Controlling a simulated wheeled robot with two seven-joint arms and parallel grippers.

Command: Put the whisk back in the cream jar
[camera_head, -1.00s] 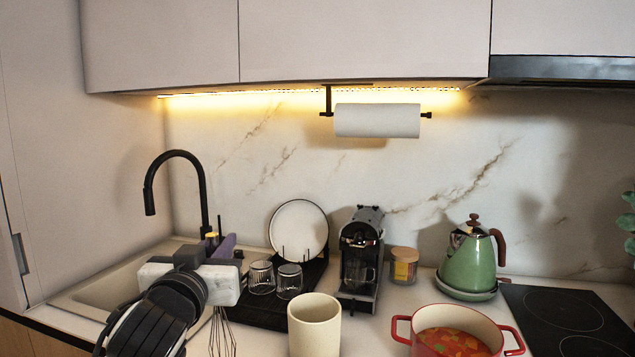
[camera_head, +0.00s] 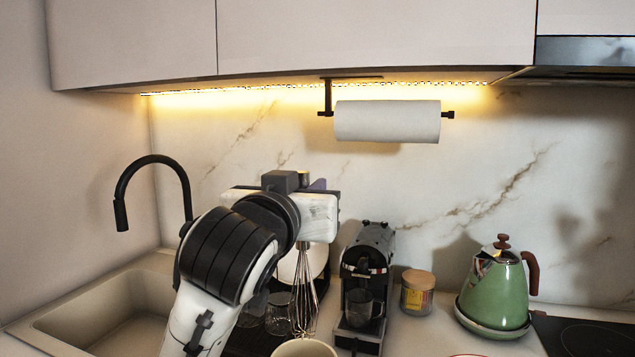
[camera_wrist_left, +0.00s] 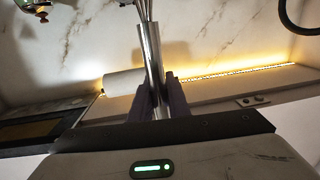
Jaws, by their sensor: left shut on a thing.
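The whisk (camera_head: 304,292) hangs with its wire loops pointing down below my left gripper (camera_head: 317,187). The left gripper is shut on the whisk's metal handle; in the left wrist view the handle (camera_wrist_left: 150,62) stands between the two dark fingers (camera_wrist_left: 158,95). The cream jar (camera_head: 303,348) shows only its rim and top at the bottom edge of the head view. The wire loops appear above the jar's rim, their lower end close to it. The depth gap between them is hard to judge. My right gripper is not in view.
Behind the whisk are the plate (camera_head: 288,266) and glasses (camera_head: 277,314) on a dark rack. The coffee machine (camera_head: 368,270), lidded jar (camera_head: 417,294) and green kettle (camera_head: 497,290) stand to the right. The sink (camera_head: 110,310) is at left. A paper roll (camera_head: 388,121) hangs above.

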